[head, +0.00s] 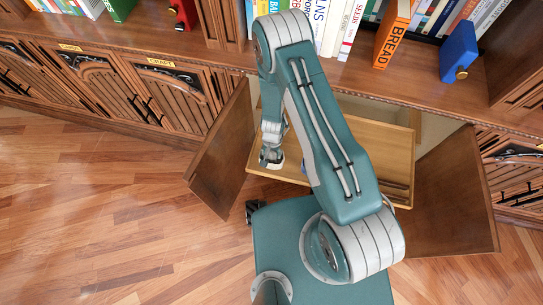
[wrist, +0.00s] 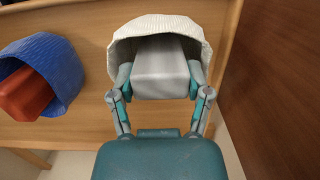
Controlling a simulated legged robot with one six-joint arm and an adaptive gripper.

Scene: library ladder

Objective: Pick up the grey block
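The grey block (wrist: 161,76) is a pale box shape, partly inside a white woven container (wrist: 155,24) whose open mouth faces me in the wrist view. My gripper (wrist: 160,80) has one finger along each side of the block. Both fingertips appear to touch its sides, so the gripper looks shut on it. In the head view my gripper (head: 271,157) is low over the wooden board between the open cabinet doors. The white container (head: 275,162) shows only in part there, and the grey block cannot be made out.
A blue woven container (wrist: 62,62) with a red block (wrist: 26,94) in it is at left. Open doors stand left (head: 222,150) and right (head: 445,195) of the wooden board (head: 385,150). Books, including an orange one (head: 391,40), and a blue object (head: 459,52) line the shelf above.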

